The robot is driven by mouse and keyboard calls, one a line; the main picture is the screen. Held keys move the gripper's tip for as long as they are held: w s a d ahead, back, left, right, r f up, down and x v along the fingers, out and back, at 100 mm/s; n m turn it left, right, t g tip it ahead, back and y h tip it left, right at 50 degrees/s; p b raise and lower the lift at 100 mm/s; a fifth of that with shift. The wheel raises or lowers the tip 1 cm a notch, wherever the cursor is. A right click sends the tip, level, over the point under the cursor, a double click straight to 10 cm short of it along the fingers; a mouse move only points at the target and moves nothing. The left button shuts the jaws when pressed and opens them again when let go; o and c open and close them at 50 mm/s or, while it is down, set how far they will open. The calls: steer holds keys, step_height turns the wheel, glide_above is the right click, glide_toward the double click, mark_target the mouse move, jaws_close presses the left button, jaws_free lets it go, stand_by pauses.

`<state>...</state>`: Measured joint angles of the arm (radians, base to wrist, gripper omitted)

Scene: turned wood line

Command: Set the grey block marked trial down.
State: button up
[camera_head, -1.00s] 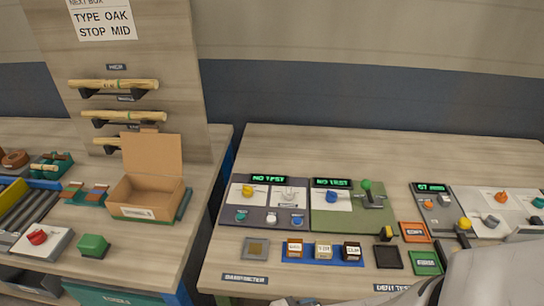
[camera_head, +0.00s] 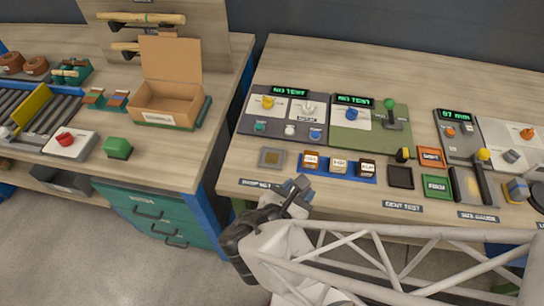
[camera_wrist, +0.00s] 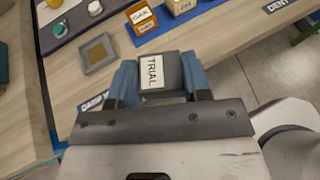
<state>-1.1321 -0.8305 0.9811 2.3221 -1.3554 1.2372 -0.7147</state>
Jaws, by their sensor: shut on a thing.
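My gripper (camera_head: 299,186) is shut on a dark grey block. The wrist view shows the block (camera_wrist: 174,66) between blue fingertips (camera_wrist: 160,80), with a white label reading TRIAL. In the head view the gripper is by the bench's front edge, and the block is too small to make out clearly. A square grey plate with a brown centre (camera_head: 271,157) lies on the bench just beyond and left of the gripper. It also shows in the wrist view (camera_wrist: 86,65), up and left of the block, apart from it.
Several small labelled blocks stand on a blue strip (camera_head: 338,176) right of the plate. An open cardboard box (camera_head: 167,103) stands on the left bench. A floor gap separates the benches' fronts.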

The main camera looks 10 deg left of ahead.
glide_above(270, 161)
steer(key=shift+w+f, duration=0.2)
steer(key=shift+f, duration=0.6)
steer(key=shift+f, duration=0.1)
steer(key=shift+f, duration=1.65)
steer(key=shift+f, duration=0.1)
steer(key=o, duration=0.9)
steer(key=shift+s, duration=0.1)
